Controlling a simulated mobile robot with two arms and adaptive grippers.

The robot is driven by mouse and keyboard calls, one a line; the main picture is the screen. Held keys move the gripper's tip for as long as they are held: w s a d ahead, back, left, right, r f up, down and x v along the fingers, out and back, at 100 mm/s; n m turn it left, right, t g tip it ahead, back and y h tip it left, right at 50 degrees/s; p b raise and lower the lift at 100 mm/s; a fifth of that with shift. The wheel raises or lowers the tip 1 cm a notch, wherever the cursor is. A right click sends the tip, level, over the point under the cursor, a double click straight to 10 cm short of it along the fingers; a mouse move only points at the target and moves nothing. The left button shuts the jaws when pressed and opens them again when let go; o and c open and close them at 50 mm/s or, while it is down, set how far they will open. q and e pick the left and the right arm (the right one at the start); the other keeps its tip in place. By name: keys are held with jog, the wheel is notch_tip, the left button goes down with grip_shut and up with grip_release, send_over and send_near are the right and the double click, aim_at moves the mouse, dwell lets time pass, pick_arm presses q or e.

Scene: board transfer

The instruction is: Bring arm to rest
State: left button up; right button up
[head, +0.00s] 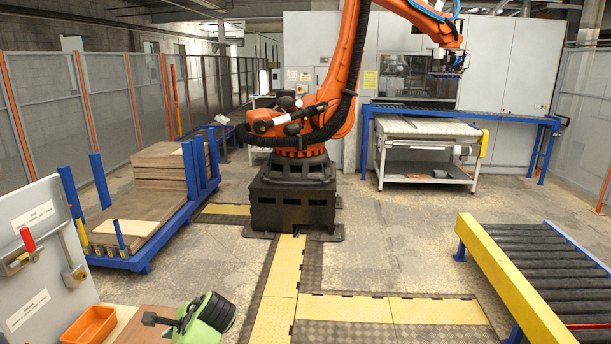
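Neither of my grippers can be made out in the head view. A large orange industrial arm (349,75) stands on a black pedestal (291,203) in the middle of the floor. It rises and bends over to the right, out of the top of the picture. Its tool head (447,62) hangs at the upper right, above the blue-railed conveyor. What the tool holds, if anything, is too small to tell.
Stacked boards (160,165) lie on a blue rack (148,253) at left. A roller conveyor (560,265) with a yellow rail stands at right. A white work table (425,130) is behind. A green and black device (205,318) and an orange bin (90,326) are near. The middle floor is clear.

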pick_arm(q)
jog(key=s+d+f+n+h, duration=0.2)
jog(key=s+d+f+n, duration=0.15)
jog(key=s+f, duration=0.4)
jog(key=s+d+f+n+h, duration=0.3)
jog(key=s+d+f, duration=0.1)
jog(key=s, duration=0.6)
jog(key=s+d+r+n+h, duration=0.2)
jog(key=s+n, duration=0.1)
jog(key=s, duration=0.6)
jog(key=s+d+r+n+h, duration=0.1)
jog(key=s+d+r+n, duration=0.2)
jog(key=s, duration=0.6)
notch_tip(320, 180, down, 35)
jog(key=s+g+b, duration=0.1)
jog(key=s+b, duration=0.2)
jog(key=b, duration=0.4)
jog(key=s+a+f+b, duration=0.1)
jog(key=s+f+b, duration=0.2)
jog(key=s+f, duration=0.5)
jog(key=s+a+f+g+b, duration=0.1)
jog(key=s+a+f+b, duration=0.1)
jog(key=s+f, duration=0.6)
notch_tip(320, 180, down, 6)
jog(key=shift+s+r+b, duration=0.2)
jog(key=shift+s+b, duration=0.1)
jog(key=shift+b, duration=0.3)
pick_arm(e)
notch_tip(320, 180, down, 13)
jog(key=shift+a, duration=0.25)
